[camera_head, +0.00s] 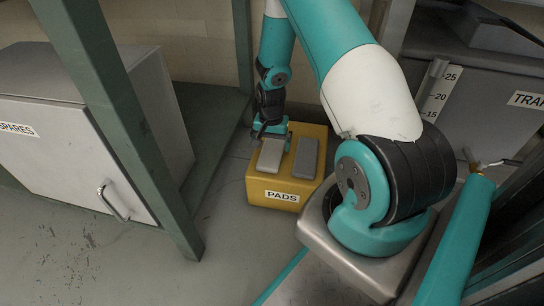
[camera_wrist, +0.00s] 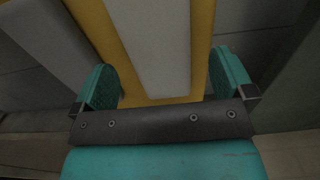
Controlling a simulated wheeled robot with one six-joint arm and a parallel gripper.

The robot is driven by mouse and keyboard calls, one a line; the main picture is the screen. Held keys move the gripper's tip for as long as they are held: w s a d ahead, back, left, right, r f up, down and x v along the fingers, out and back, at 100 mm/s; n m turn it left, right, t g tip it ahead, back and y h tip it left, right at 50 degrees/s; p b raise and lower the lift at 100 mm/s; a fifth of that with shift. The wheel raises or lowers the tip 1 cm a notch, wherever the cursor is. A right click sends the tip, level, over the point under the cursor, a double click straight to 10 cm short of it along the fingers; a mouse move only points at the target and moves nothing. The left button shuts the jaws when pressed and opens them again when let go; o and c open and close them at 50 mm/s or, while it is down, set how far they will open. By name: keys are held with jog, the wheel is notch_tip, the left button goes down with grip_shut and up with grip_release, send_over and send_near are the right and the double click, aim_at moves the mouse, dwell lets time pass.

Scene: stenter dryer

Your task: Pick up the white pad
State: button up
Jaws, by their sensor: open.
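The white pad (camera_head: 270,156) lies on top of a yellow box labelled PADS (camera_head: 262,190), on its left side in the head view. A darker grey pad (camera_head: 307,157) lies to its right, apart from it. My gripper (camera_head: 269,137) is at the far end of the white pad in the head view. In the wrist view my gripper (camera_wrist: 163,68) is open, with one finger on each side of the white pad (camera_wrist: 152,45) and yellow showing between. The grey pad (camera_wrist: 38,38) is at the upper left there. Whether the fingers touch the box is unclear.
A green frame post (camera_head: 125,120) stands left of the box, with a grey SPARES cabinet (camera_head: 75,125) behind it. A grey cabinet with a number scale (camera_head: 460,105) is at the right. Open floor (camera_head: 100,260) lies in front.

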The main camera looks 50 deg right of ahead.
aim_at(272, 150)
notch_tip(272, 150, down, 3)
jog(key=shift+f+b, duration=0.1)
jog(key=shift+b, duration=0.7)
jog(key=c, duration=0.9)
jog(key=shift+r, duration=0.2)
